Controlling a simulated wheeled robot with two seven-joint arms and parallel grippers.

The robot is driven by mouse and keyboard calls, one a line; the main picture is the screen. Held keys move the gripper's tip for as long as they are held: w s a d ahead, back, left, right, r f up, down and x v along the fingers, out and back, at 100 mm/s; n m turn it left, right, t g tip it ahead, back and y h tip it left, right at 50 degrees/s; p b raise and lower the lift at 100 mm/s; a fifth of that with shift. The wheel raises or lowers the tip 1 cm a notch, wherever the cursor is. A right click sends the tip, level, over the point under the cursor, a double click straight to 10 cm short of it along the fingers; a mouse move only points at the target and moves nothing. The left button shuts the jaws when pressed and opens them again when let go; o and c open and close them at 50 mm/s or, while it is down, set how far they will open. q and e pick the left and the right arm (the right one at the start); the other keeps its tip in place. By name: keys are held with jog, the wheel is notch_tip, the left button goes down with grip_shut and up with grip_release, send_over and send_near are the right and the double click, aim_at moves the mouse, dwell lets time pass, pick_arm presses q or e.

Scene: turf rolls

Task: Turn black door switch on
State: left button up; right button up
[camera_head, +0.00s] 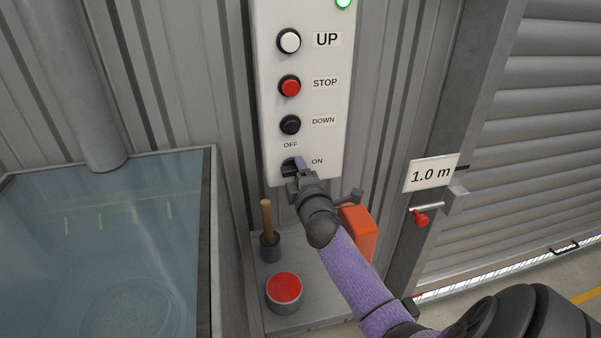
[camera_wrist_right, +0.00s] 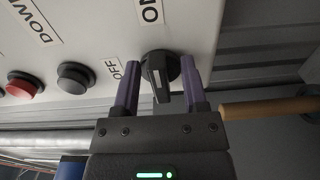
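The black rotary door switch (camera_head: 289,165) is at the bottom of the white control panel, with OFF above it and ON to its right. It is partly hidden by my right gripper (camera_head: 298,168) in the head view. In the right wrist view the switch (camera_wrist_right: 160,76) has a white line on its handle and sits between the two purple fingertips of my right gripper (camera_wrist_right: 161,88). The fingers are apart, one on each side of the switch, with small gaps; contact is not clear. Which label the handle points to is hard to tell. My left gripper is not in view.
Above the switch are the DOWN button (camera_head: 290,125), red STOP button (camera_head: 289,86) and white UP button (camera_head: 289,41). A green light (camera_head: 343,2) glows at the top. Below stand a wooden-handled tool (camera_head: 267,222), a red-topped can (camera_head: 284,288) and an orange box (camera_head: 360,231).

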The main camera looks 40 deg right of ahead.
jog(key=p+v, duration=0.1)
jog(key=v, duration=0.9)
jog(key=shift+p, duration=0.3)
jog(key=shift+r, duration=0.1)
